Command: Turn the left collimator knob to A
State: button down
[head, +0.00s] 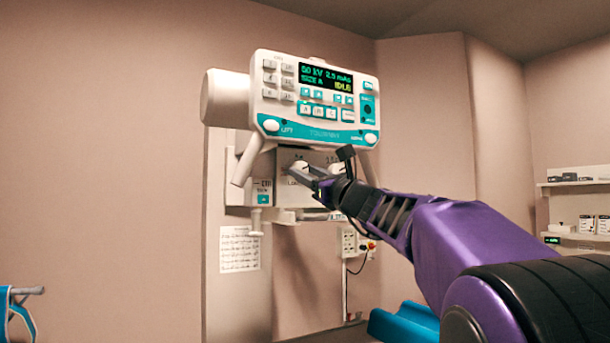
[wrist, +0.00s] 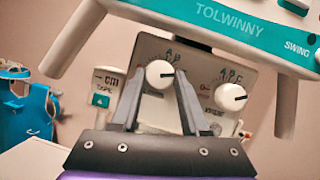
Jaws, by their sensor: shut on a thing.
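The left collimator knob (wrist: 159,73) is round and white, on a pale panel (wrist: 200,74) in the wrist view. Its short dark mark points right; the letter A is printed above the knob, with other letters to its right. My gripper (wrist: 165,77) has one finger on each side of this knob and is shut on it. In the head view my gripper (head: 300,173) reaches the panel from the lower right, and its fingers partly cover the left knob. The right knob (wrist: 231,97) is white, free of the gripper, with its dark mark also pointing right.
A control console (head: 315,100) with a lit green display overhangs the knob panel. Angled handles (head: 246,160) come down from it, one close left of my gripper. A tape unit (wrist: 103,88) sits left of the panel. Open room lies in front and below.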

jog(key=n+g, duration=0.1)
jog(key=n, duration=0.2)
jog(key=n+g+y+p, duration=0.1)
jog(key=n, duration=0.2)
jog(key=n+g+y, duration=0.1)
jog(key=n, duration=0.1)
jog(key=shift+w+d+r+n, duration=0.1)
jog(key=shift+d+r+n, duration=0.2)
jog(key=shift+n, duration=0.1)
jog(key=n+g+p, duration=0.1)
jog(key=n, duration=0.2)
jog(key=n+g+p, duration=0.1)
jog(key=n+p, duration=0.1)
jog(key=n, duration=0.1)
jog(key=shift+r+g, duration=0.2)
jog(key=shift+g, duration=0.2)
jog(key=shift+n, duration=0.3)
jog(key=shift+c, duration=2)
grip_release()
jog(key=shift+f+h, duration=0.1)
jog(key=shift+h, duration=0.2)
jog(key=b+v, duration=0.1)
jog(key=v, duration=1.6)
jog(key=shift+d+b, duration=0.2)
jog(key=shift+b, duration=0.2)
